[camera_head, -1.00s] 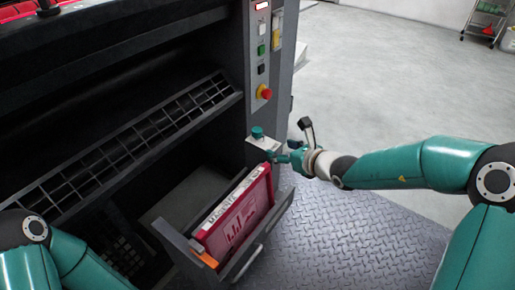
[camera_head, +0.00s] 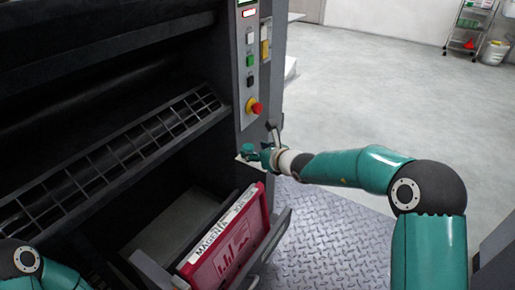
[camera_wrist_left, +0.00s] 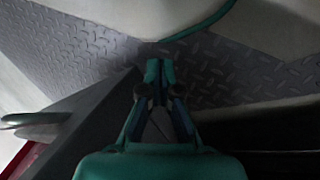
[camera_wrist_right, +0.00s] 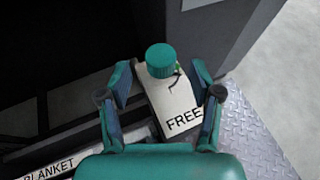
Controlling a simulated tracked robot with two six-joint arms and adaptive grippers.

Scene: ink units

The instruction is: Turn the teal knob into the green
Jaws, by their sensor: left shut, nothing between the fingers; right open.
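The round teal knob (camera_wrist_right: 160,56) sits on a pale plate (camera_wrist_right: 168,100) marked FREE in the right wrist view. A small green mark (camera_wrist_right: 178,69) shows at the knob's right edge, beside a dark line. My right gripper (camera_wrist_right: 161,76) is open, with one finger on each side of the plate, apart from the knob. In the head view the knob (camera_head: 247,148) is just left of my right gripper (camera_head: 262,154), at the machine's corner. My left gripper (camera_wrist_left: 160,72) is shut and empty in the left wrist view, away from the knob.
An open drawer (camera_head: 277,228) with a red MAGENTA cartridge (camera_head: 232,245) lies below the knob. A button panel with a red stop button (camera_head: 254,107) rises above. Ribbed metal floor (camera_head: 320,225) is clear at right. A BLANKET label (camera_wrist_right: 50,168) shows lower left.

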